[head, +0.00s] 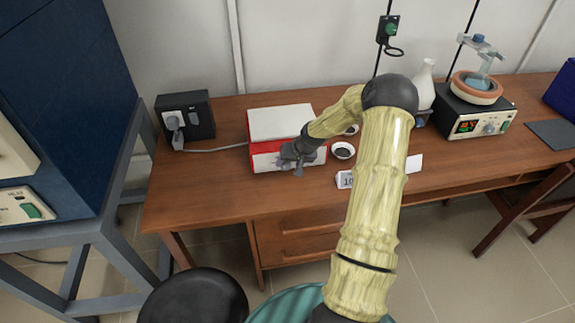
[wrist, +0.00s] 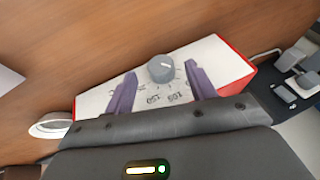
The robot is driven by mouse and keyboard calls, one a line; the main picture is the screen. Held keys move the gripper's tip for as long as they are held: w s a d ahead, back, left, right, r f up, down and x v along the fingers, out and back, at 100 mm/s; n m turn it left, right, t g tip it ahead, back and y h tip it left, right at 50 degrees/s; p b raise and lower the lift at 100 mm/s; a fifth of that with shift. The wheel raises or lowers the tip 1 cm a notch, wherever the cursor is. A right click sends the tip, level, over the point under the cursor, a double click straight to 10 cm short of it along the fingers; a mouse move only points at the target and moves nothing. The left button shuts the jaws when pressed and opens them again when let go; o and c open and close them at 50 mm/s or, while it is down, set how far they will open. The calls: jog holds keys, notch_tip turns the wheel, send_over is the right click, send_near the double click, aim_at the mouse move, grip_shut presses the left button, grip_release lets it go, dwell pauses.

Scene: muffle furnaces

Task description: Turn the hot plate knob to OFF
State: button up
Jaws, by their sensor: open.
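The hot plate (head: 280,122) is a red box with a white top, on the wooden table left of centre. In the wrist view its white front panel (wrist: 215,60) shows a round grey knob (wrist: 160,68) with printed numbers around it. A light mark shows on the knob's right side; I cannot tell which setting it points to. My gripper (head: 297,158) is at the front of the hot plate and hides the knob in the head view. In the wrist view my gripper (wrist: 160,74) is open, its two purple fingers on either side of the knob, with gaps visible.
A small dish (head: 343,150) and a white card (head: 345,180) lie right of the hot plate. A dark power box (head: 186,116) stands left, its grey cable running to the hot plate. A heating unit (head: 475,115) with a bowl stands right. A stool (head: 195,297) is in front.

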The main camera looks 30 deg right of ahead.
aim_at(285, 166)
jog(key=shift+x, duration=1.35)
jog(key=c, duration=1)
jog(key=shift+a+g+h+b, duration=0.15)
jog(key=shift+g+h+b, duration=0.15)
jog(key=shift+h+b, duration=0.45)
jog(key=h+b, duration=0.1)
jog(key=b, duration=0.2)
jog(key=n+g+h+b, duration=0.1)
jog(key=h+b, duration=0.1)
jog(key=shift+w+a+f+b, duration=0.15)
jog(key=shift+a+b, duration=0.2)
jog(key=shift+b, duration=0.05)
jog(key=h+b, duration=0.2)
jog(key=b, duration=0.1)
jog(key=shift+a+g+h, duration=0.1)
jog(key=shift+g+h, duration=0.15)
jog(key=shift+g, duration=0.05)
jog(key=shift+n+h+b, duration=0.3)
